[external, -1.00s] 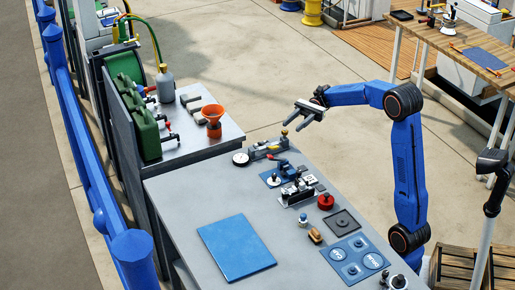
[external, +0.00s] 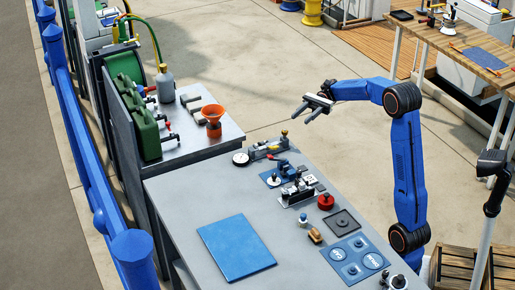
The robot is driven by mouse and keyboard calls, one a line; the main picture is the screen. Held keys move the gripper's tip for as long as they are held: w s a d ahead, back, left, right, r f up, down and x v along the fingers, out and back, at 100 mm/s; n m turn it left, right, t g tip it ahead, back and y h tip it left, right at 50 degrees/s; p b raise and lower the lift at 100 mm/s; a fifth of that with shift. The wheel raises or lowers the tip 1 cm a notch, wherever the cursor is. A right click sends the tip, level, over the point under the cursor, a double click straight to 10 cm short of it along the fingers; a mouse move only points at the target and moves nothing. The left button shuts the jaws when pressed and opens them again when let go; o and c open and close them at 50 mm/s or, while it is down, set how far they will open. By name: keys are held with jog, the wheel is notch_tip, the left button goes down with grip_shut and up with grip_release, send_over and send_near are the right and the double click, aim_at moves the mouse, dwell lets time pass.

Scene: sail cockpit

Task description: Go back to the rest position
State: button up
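My gripper (external: 309,113) is in the air above the far right part of the grey workbench (external: 190,208). Its two fingers point down and to the left, with a gap between them. It is open and nothing shows between the fingers. My blue arm rises at the bench's right side and bends over at the top toward the left. The gripper is apart from every object on the bench.
Below the gripper are a red knob (external: 325,202), a dark square plate (external: 342,222) and several small fittings. A blue mat (external: 236,247) lies at the front. An orange funnel (external: 212,119) and grey bottle (external: 166,84) stand on the left bench. Air around the gripper is clear.

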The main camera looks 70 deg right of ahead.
jog(key=s+a+f+n+g+h, duration=0.1)
jog(key=s+a+f+n+h, duration=0.6)
jog(key=a+f+n+h, duration=0.2)
jog(key=s+a+f+n+h, duration=0.3)
jog(key=s+a+n, duration=0.3)
jog(key=s, duration=0.6)
jog(key=s+a+f+n+h, duration=0.4)
jog(key=s+a, duration=0.4)
jog(key=s, duration=0.4)
jog(key=shift+s+a+n+h, duration=0.15)
jog(key=shift+a+n+h, duration=0.3)
jog(key=shift+n, duration=0.95)
jog(key=shift+d, duration=0.1)
